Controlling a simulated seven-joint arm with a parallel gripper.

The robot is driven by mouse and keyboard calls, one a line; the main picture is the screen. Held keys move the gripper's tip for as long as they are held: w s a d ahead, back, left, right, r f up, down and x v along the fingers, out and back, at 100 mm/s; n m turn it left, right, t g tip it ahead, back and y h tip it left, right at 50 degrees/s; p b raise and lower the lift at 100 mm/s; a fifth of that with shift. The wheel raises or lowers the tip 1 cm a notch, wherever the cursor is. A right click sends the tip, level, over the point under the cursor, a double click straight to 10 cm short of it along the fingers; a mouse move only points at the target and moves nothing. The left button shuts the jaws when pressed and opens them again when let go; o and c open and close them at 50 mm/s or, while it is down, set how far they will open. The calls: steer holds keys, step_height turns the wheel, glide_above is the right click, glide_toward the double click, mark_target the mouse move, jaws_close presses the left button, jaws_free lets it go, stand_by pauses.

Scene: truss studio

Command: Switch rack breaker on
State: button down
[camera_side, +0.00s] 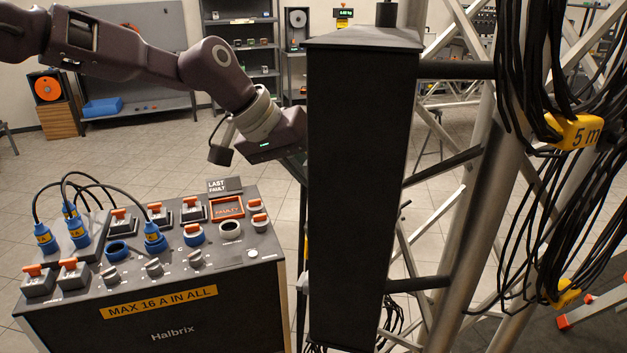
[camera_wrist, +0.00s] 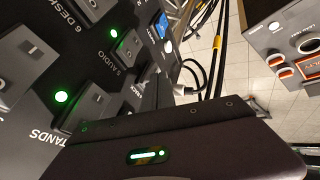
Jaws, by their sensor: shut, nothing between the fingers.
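A dark breaker panel fills the left of the wrist view (camera_wrist: 20,115), with rocker switches, lit green lamps and labels such as "6 DESK", "5 AUDIO" and "STANDS". A label that seems to read "RACK" (camera_wrist: 131,98) is close to the edge of my gripper. I cannot tell for sure which rocker belongs to it, or its position. In the side view the tall black cabinet (camera_side: 360,190) shows its plain side, and its switch face is hidden. My gripper (camera_side: 297,166) is shut and empty, close beside the cabinet, its tips partly hidden behind it. Its dark body also fills the bottom of the wrist view.
A Halbrix power box (camera_side: 180,285) with orange switches and blue plugs stands left of the cabinet. Metal truss (camera_side: 470,215) and hanging black cables (camera_side: 545,70) are on the right. Shelves stand at the back. Open tiled floor lies between.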

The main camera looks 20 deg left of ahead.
steer(key=s+a+r, duration=0.5)
steer(key=a+r, duration=0.2)
steer(key=r, duration=0.1)
steer(key=shift+a+r, duration=0.2)
steer(key=shift+r, duration=0.05)
steer(key=shift+a+f, duration=0.2)
steer(key=shift+f, duration=0.45)
